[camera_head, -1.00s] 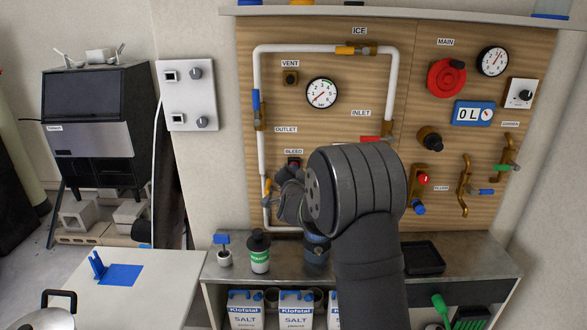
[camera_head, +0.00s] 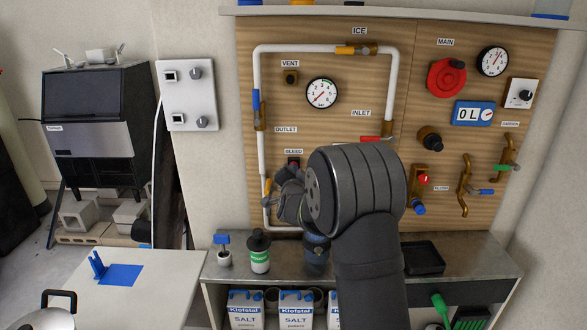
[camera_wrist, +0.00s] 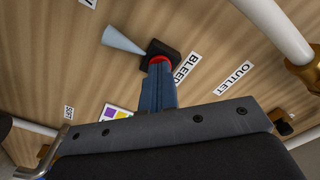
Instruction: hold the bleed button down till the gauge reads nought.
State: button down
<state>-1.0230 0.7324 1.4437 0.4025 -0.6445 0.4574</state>
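The bleed button (camera_wrist: 161,60) is red in a black housing, beside the BLEED label in the wrist view. In the head view its housing (camera_head: 293,162) sits under the BLEED label, left of my arm. My gripper (camera_wrist: 160,70) has its fingers together, with the tips at the red button and seemingly touching it; the tips hide part of it. In the head view my gripper (camera_head: 289,193) is just below the housing, partly hidden by my wrist. A round white gauge (camera_head: 321,93) is on the panel above; its needle seems to point lower left, but its figures are too small to read.
A pale blue cone (camera_wrist: 123,41) extends from the button's housing. White pipes (camera_head: 262,150) with coloured valve handles frame the gauge. A second gauge (camera_head: 493,61) is at upper right.

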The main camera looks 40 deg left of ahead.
jog(key=shift+d, duration=0.1)
jog(key=v, duration=0.7)
dwell(1.3)
